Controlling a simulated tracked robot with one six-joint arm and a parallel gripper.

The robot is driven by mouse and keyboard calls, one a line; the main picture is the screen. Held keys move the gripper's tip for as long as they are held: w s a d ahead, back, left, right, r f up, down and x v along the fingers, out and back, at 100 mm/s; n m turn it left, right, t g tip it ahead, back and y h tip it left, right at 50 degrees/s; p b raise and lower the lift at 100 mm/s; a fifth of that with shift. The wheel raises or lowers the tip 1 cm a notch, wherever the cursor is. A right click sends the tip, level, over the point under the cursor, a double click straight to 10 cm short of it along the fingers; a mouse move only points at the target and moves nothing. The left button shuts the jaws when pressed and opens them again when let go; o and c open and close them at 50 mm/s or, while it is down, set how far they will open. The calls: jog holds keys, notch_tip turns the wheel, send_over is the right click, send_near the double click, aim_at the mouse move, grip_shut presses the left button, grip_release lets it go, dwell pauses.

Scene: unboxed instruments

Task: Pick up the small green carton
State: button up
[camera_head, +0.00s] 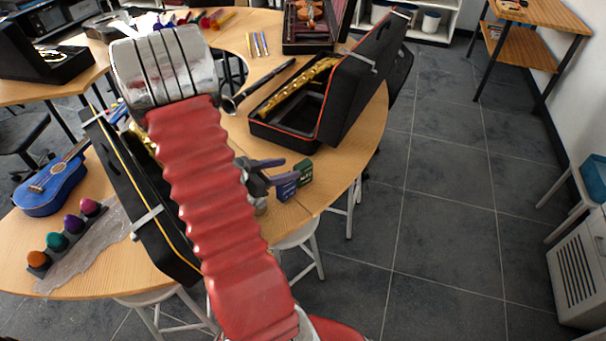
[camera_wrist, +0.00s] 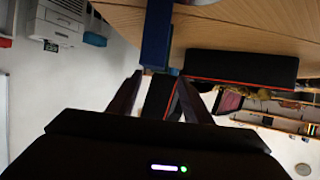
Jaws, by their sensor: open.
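The small green carton (camera_head: 304,169) stands upright near the front edge of the curved wooden table in the head view. A dark blue carton (camera_head: 287,190) stands close beside it, nearer the camera. My gripper (camera_head: 285,170) is open, with its purple fingers pointing right toward the two cartons. In the head view I cannot tell whether a finger touches either one. In the wrist view a blue carton (camera_wrist: 157,36) stands just beyond my open fingertips (camera_wrist: 160,76). I cannot make out the green carton in the wrist view.
An open black case (camera_head: 286,138) holding a brass instrument (camera_head: 292,90) stands behind the cartons. Another open black case (camera_head: 139,196) stands left of my arm. A clarinet (camera_head: 255,87) lies on the table (camera_head: 341,180). The table edge is close to the cartons, with stools below.

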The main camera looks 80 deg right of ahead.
aim_at(302, 165)
jog(key=shift+x, duration=1.25)
jog(key=shift+x, duration=2.6)
jog(key=shift+s+r, duration=0.1)
jog(key=c, duration=1.1)
jog(key=shift+c, duration=0.2)
jog(key=shift+a+r, duration=0.1)
jog(key=shift+r, duration=4.9)
